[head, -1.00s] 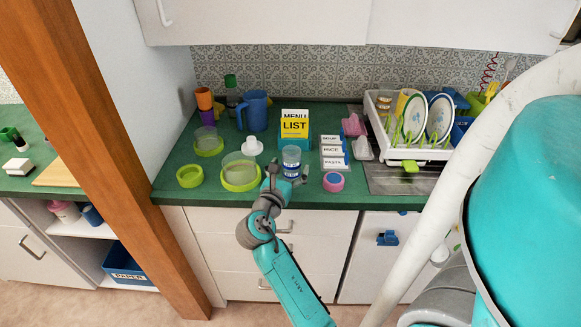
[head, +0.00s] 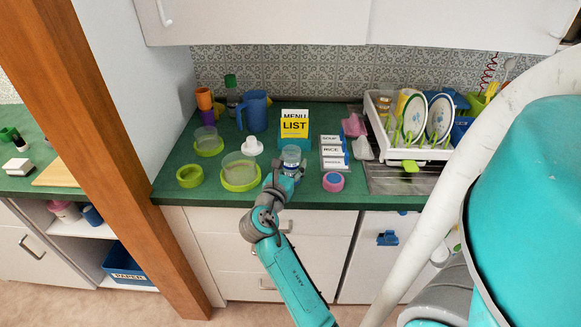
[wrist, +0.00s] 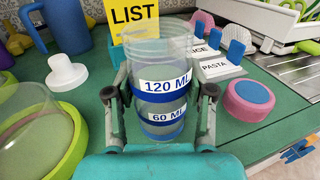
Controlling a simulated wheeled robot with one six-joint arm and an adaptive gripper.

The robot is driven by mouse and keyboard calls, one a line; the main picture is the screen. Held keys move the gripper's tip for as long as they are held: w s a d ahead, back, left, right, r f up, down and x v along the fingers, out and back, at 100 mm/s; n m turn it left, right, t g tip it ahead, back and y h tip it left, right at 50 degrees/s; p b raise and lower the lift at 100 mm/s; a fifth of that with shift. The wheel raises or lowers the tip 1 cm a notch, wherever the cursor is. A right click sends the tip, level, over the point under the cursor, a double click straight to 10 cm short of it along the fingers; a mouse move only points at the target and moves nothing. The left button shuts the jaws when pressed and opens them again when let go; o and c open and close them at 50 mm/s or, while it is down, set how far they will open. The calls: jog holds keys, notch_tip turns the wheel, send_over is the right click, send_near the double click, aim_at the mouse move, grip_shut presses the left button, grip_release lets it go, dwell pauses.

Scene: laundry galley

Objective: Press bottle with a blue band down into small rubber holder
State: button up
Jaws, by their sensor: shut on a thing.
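The bottle with a blue band (head: 291,155) is a clear, round container on the green counter near its front edge. In the wrist view the bottle (wrist: 164,60) stands upright, with blue bands and labels reading 120 ML and 60 ML. My gripper (wrist: 162,90) is shut on it, one finger on each side; in the head view my gripper (head: 284,176) partly hides its lower part. An empty green ring (head: 190,176), which looks like the small rubber holder, lies at the left of the counter, apart from the bottle. I cannot see clear space under the bottle.
A clear container stands in a larger green ring (head: 240,183) between bottle and empty ring; another green ring (head: 208,150) lies behind. A white stopper-like piece (head: 253,146), blue jug (head: 254,111), menu box (head: 294,128), label cards (head: 333,152) and pink-and-blue round piece (head: 333,182) are nearby.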

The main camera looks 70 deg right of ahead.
aim_at(291, 150)
grip_shut()
jog(key=shift+r, duration=2.5)
